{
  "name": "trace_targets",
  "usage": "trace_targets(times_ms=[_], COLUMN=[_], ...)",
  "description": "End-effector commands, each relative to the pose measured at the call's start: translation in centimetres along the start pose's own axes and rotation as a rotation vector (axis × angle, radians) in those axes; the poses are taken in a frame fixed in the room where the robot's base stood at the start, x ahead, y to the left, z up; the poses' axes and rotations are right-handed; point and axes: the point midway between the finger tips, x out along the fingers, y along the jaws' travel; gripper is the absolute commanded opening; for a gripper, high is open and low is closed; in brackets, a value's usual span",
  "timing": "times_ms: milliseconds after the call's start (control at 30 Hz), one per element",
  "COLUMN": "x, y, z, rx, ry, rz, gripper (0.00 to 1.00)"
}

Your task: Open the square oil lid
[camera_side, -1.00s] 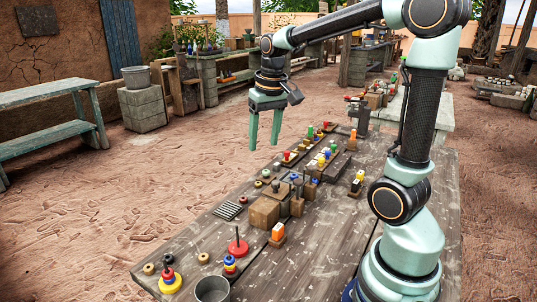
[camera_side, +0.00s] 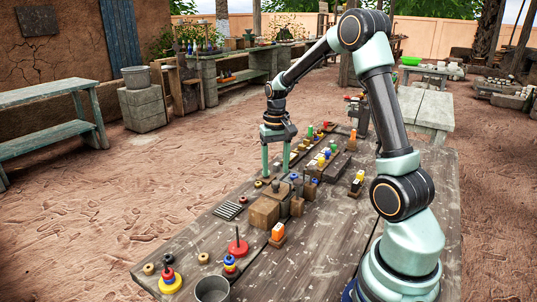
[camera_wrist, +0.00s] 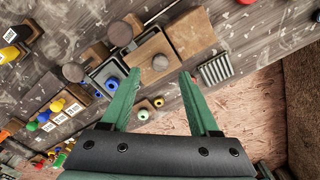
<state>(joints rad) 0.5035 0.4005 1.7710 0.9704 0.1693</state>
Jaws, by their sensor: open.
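My gripper (camera_side: 275,173) is open and empty, fingers pointing down above the far left part of the workbench, by a cluster of wooden blocks with dark knobs. In the wrist view its fingertips (camera_wrist: 160,74) are spread wide. A light wooden block (camera_wrist: 151,45) with a round knob (camera_wrist: 160,62) shows just beyond and between them. A second round knob (camera_wrist: 120,61) stands by the left fingertip, over a grey-edged square holder. A third knob (camera_wrist: 72,72) is further left. I cannot tell which of these is the square oil lid. No contact with the fingers is visible.
A larger brown block (camera_wrist: 191,33) and a slotted grey grille (camera_wrist: 215,69) lie right of the knobs. A blue ring piece (camera_wrist: 112,84) is close to the left finger. Coloured pieces crowd the bench (camera_side: 330,240) behind the blocks; its front middle is mostly bare.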

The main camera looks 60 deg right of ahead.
Motion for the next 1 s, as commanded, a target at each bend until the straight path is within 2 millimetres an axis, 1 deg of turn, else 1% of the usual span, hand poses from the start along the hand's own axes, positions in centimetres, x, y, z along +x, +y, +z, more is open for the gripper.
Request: trace_targets(times_ms=[33, 100, 267, 400, 633, 667, 700, 767, 800, 1000], x=[1.0, 2.0, 3.4, 3.9, 3.9, 3.9, 3.9, 3.9, 3.9, 3.9], y=[0.0, 0.0, 0.0, 0.0, 0.0, 0.0, 0.0, 0.0, 0.0, 0.0], z=[0.1, 0.1, 0.0, 0.0, 0.0, 0.0, 0.0, 0.0, 0.0, 0.0], rx=[0.0, 0.0, -0.001, -0.001, -0.001, -0.001, -0.001, -0.001, -0.001, -0.001], ry=[-0.006, -0.004, -0.001, 0.0, 0.0, 0.0, 0.0, 0.0, 0.0, 0.001], rz=[0.001, 0.001, 0.0, 0.0, 0.0, 0.0, 0.0, 0.0, 0.0, 0.0], gripper=[0.62, 0.62, 0.62, 0.62, 0.62, 0.54, 0.39, 0.16, 0.0, 0.0])
